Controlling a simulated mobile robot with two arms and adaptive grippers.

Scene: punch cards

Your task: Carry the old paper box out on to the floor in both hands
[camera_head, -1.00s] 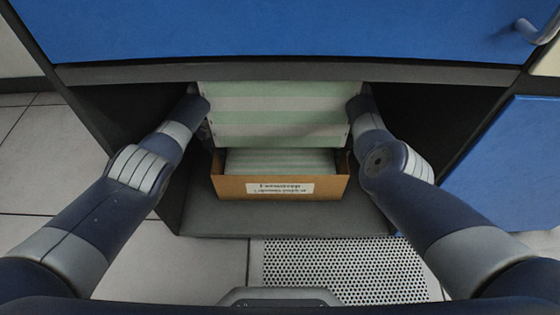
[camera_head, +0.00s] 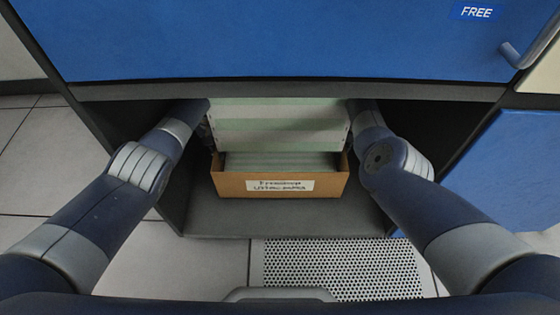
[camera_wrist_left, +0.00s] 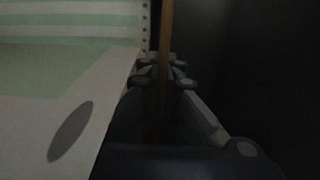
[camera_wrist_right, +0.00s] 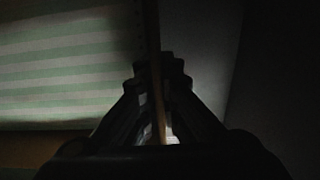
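The old paper box (camera_head: 225,184) is a brown cardboard box with a white label on its front. It sits in the dark lower cabinet bay, with green-and-white striped paper (camera_head: 280,125) in it, standing higher at the back. My arms reach in along both its sides; the head view hides the fingertips. In the left wrist view my left gripper (camera_wrist_left: 163,76) has its fingers on both sides of the box's thin brown side wall (camera_wrist_left: 166,30), closed on it. In the dark right wrist view my right gripper (camera_wrist_right: 158,68) is closed likewise on the opposite wall (camera_wrist_right: 152,25).
The dark shelf (camera_head: 280,218) lies under and in front of the box. A blue panel marked FREE (camera_head: 280,40) overhangs the bay. A blue door (camera_head: 510,170) stands at the right. A perforated floor tile (camera_head: 340,268) and plain floor lie in front.

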